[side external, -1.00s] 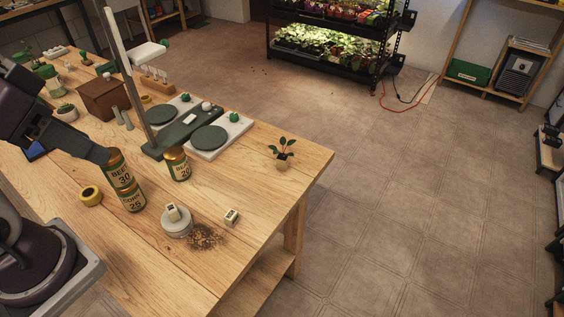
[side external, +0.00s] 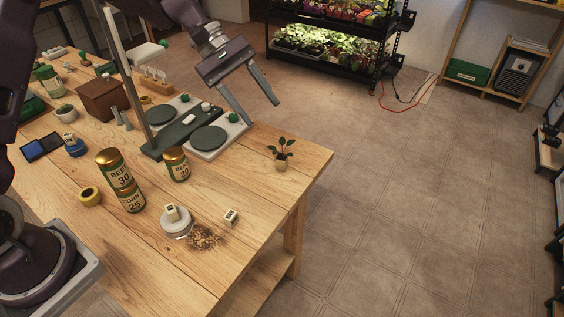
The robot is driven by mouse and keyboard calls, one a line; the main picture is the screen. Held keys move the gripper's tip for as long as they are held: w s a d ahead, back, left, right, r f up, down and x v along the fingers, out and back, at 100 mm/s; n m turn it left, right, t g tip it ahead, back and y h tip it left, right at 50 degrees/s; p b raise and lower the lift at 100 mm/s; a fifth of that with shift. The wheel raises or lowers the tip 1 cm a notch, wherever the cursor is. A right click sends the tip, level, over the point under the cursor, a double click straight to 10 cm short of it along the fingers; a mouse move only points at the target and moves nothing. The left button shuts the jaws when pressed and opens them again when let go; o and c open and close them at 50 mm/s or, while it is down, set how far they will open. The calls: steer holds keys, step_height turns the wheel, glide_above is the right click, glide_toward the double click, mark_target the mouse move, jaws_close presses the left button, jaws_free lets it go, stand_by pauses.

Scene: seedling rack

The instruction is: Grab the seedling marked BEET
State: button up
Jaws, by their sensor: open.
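A small seedling (side external: 283,147) with dark green leaves stands in a little tan pot near the right edge of the wooden table. I cannot read any mark on it. My gripper (side external: 260,112) is open and empty, raised above and up-left of the seedling, its two fingers pointing down-right and apart from it. A gold-and-green tin (side external: 118,176), its label seeming to start with BEE and showing 30, is stacked on a tin (side external: 131,201) reading about CORN 25. Another tin (side external: 177,165), its label starting with BE and showing 20, stands beside them.
A balance (side external: 176,137) with two round plates and a tall post stands left of the seedling. Small marked blocks sit on a round white base (side external: 176,225), on the bare table (side external: 231,217) and on a blue holder (side external: 75,150). Dark soil (side external: 205,238) is spilled in front.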

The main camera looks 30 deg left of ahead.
steer(key=w+a+f+n+t+h, duration=0.1)
steer(key=w+f+n+h, duration=0.15)
steer(key=f, duration=0.35)
steer(key=w+a+f+n+h, duration=0.1)
steer(key=w+f+n, duration=0.25)
steer(key=f, duration=0.25)
steer(key=n+t+h, duration=0.1)
steer(key=n+t, duration=0.1)
steer(key=n, duration=0.1)
glide_toward(287, 161)
steer(key=x, duration=0.4)
steer(key=shift+w+f, duration=0.15)
steer(key=shift+w, duration=0.2)
steer(key=shift+d+f, duration=0.15)
steer(key=shift+f, duration=0.15)
steer(key=x, duration=0.4)
steer(key=r+x, duration=0.1)
steer(key=x, duration=0.1)
steer(key=shift+s+d+f, duration=0.2)
steer(key=shift+s+d, duration=0.05)
steer(key=shift+d, duration=0.3)
jaws_close()
